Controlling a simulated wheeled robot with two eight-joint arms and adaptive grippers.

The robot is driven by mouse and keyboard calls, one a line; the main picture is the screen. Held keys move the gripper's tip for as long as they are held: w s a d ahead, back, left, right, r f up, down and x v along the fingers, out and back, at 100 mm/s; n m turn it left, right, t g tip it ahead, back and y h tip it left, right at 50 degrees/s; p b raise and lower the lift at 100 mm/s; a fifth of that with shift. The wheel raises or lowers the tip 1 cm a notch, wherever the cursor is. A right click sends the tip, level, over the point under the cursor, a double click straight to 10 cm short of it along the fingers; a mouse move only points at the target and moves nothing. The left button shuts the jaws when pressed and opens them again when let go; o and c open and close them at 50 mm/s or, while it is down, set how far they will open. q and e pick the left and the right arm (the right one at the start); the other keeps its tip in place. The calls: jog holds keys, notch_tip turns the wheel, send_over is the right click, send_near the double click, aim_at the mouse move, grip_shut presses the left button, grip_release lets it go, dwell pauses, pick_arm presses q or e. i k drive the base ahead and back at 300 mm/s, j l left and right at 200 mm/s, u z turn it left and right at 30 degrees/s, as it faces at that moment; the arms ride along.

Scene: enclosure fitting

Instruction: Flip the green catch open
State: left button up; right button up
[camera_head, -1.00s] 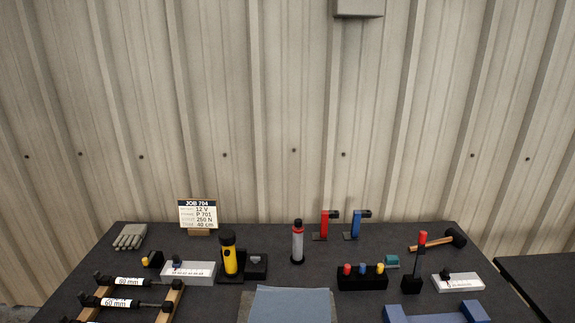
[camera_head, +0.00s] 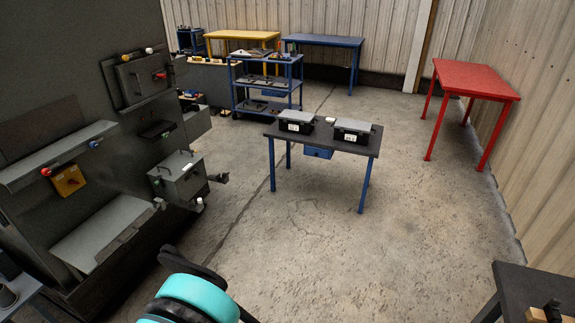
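A grey box (camera_head: 181,180) is mounted low on the right part of a large dark panel at the left. A small green piece (camera_head: 157,182), seemingly the green catch, shows at the box's left front edge. It is too small to tell whether it is open or shut. A white label or part (camera_head: 188,167) is on the box. A teal and black part of my own arm shows at the bottom, well below and apart from the box. Neither of my grippers can be made out.
The dark panel (camera_head: 70,110) also carries an upper grey box (camera_head: 143,78) and a yellow box (camera_head: 68,181) with a red knob. A small table (camera_head: 325,143) with two black cases stands in mid-floor. A red table (camera_head: 475,80) is at right. Bare concrete lies between.

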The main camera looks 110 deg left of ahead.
aim_at(158, 182)
jog(key=u, duration=4.55)
jog(key=i+j, duration=0.15)
jog(key=i, duration=0.55)
jog(key=i+j, duration=0.15)
jog(key=i, duration=0.55)
jog(key=i+j, duration=0.15)
jog(key=i, duration=0.55)
jog(key=i+j, duration=0.2)
jog(key=i, duration=0.5)
jog(key=u, duration=0.05)
